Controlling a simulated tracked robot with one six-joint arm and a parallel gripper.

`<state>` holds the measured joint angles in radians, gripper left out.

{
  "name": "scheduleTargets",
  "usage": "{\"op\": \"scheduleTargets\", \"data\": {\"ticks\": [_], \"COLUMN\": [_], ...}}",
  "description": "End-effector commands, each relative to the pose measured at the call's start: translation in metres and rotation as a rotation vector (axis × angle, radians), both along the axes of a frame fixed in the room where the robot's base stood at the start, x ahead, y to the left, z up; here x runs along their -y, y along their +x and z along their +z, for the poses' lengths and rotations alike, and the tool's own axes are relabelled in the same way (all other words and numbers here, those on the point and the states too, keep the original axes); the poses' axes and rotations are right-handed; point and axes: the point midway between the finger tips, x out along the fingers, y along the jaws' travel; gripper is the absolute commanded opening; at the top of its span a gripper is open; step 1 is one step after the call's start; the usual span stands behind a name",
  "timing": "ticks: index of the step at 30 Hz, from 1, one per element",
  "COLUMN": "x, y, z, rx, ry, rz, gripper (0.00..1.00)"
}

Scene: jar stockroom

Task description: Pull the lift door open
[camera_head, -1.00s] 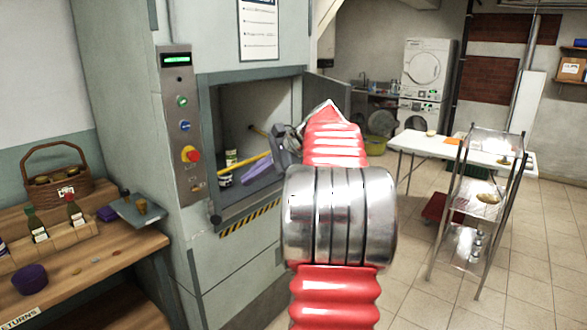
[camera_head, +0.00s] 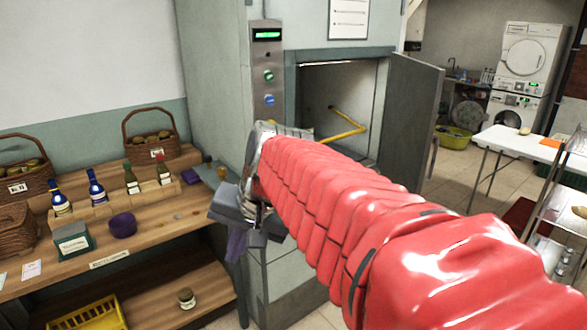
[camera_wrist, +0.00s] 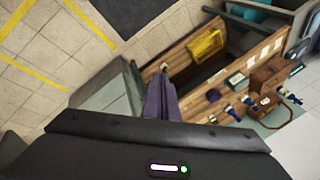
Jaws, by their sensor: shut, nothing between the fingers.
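The lift (camera_head: 312,60) is a grey-green cabinet with a control panel (camera_head: 268,88) on its left. Its grey door (camera_head: 412,115) stands swung open to the right of the opening. A bent yellow bar (camera_head: 350,131) shows inside the compartment; my red arm hides the lower part. My gripper (camera_head: 237,246) is to the left of and in front of the opening, away from the door, pointing down beside the workbench. Its purple fingers, also in the wrist view (camera_wrist: 161,97), are shut and empty.
A wooden workbench (camera_head: 150,228) with baskets, bottles and a purple bowl (camera_head: 123,224) stands left, close to my gripper. A yellow crate (camera_head: 92,315) and a jar (camera_head: 186,298) are on its lower shelf. A white table (camera_head: 515,143) and metal rack stand right.

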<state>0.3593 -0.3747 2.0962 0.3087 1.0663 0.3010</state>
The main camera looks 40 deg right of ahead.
Motion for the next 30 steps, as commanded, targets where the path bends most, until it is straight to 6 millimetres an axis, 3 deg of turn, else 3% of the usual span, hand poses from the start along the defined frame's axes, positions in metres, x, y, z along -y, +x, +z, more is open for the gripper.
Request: {"op": "scheduleTargets", "data": {"ticks": [1, 6, 15, 30], "x": [-0.013, -0.041, -0.069, -0.072], "y": [-0.011, -0.046, -0.095, -0.104], "z": [-0.005, -0.027, -0.065, -0.074], "rx": [0.008, 0.031, 0.084, 0.097], "ry": [-0.042, -0.188, -0.411, -0.462], "rz": [0.063, 0.264, 0.582, 0.653], "gripper": [0.00, 0.00, 0.00, 0.00]}}
